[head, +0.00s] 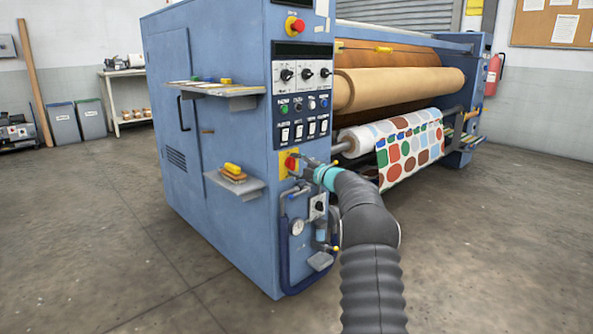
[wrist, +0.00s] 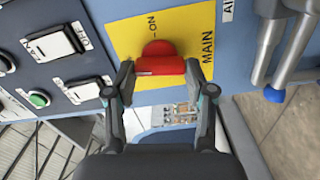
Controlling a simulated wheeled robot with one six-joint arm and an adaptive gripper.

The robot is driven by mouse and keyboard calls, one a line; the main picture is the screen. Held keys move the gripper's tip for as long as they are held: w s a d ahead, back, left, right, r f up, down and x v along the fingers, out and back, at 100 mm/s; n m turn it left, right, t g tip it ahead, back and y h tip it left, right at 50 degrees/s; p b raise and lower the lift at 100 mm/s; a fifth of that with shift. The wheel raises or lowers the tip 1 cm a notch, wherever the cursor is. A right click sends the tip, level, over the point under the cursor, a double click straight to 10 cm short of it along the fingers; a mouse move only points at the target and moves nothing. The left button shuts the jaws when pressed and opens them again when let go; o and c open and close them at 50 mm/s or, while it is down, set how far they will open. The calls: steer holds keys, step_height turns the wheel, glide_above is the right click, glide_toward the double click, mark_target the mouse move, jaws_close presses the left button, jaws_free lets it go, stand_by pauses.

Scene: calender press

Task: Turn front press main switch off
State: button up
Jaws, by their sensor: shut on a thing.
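The main switch is a red rotary handle (wrist: 160,62) on a yellow plate (wrist: 187,22) marked "ON" and "MAIN" in the wrist view. In the head view the red switch (head: 291,163) sits on the front panel of the blue press (head: 240,120), below the rows of buttons. My gripper (wrist: 160,75) has its two fingers on either side of the red handle bar and is shut on it. In the head view my gripper (head: 300,169) reaches the switch from the right. The handle's bar lies across the fingers.
White rocker switches (wrist: 55,45) and a green button (wrist: 39,99) lie beside the plate in the wrist view. Metal pipes (wrist: 280,45) stand close on the right. A small shelf (head: 235,186) juts out left of the switch, and a gauge (head: 297,227) sits below it.

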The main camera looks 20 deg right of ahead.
steer(key=shift+f+n+b, duration=0.1)
steer(key=shift+n+b, duration=0.3)
steer(key=shift+n, duration=0.5)
steer(key=o, duration=1.2)
steer(key=shift+c, duration=0.2)
steer(key=shift+s, duration=0.15)
steer(key=v, duration=1.1)
steer(key=shift+s+d, duration=0.15)
steer(key=shift+s, duration=0.2)
